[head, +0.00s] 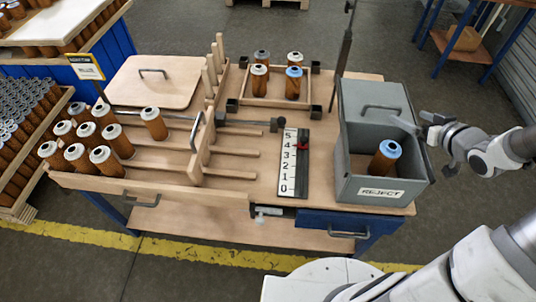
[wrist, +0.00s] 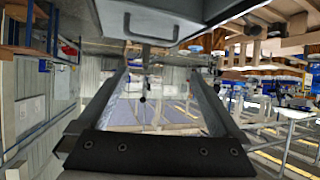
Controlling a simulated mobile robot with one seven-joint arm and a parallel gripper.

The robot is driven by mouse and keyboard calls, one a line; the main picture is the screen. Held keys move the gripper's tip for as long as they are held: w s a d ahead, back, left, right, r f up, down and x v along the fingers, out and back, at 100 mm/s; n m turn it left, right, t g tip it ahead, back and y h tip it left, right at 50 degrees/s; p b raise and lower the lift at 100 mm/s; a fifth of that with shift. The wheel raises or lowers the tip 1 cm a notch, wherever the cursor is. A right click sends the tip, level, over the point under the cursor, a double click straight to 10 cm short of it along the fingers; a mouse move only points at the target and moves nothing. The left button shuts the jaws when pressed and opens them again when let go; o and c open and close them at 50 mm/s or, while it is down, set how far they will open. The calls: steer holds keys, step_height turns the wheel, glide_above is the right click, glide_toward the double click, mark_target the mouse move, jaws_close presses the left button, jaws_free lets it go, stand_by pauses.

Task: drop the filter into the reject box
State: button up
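The grey reject box (head: 372,191), with a white REJECT label on its front, stands at the right end of the wooden bench. Its lid (head: 374,104) is raised at the back; the lid's handle also shows in the wrist view (wrist: 151,26). An orange-brown filter with a blue cap (head: 384,159) is inside the box, roughly upright; its lower end is hidden by the front wall. My gripper (head: 413,121) is at the box's right rear side, near the lid and apart from the filter. In the wrist view its two fingers (wrist: 160,78) are spread with nothing between them.
A small wooden tray (head: 270,102) at the back holds several filters, one blue-capped. More filters stand at the bench's left (head: 110,138). The floor right of the bench is clear.

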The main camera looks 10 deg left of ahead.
steer(key=p+v, duration=0.3)
steer(key=v, duration=1.4)
steer(key=shift+s, duration=0.2)
steer(key=shift+r, duration=0.1)
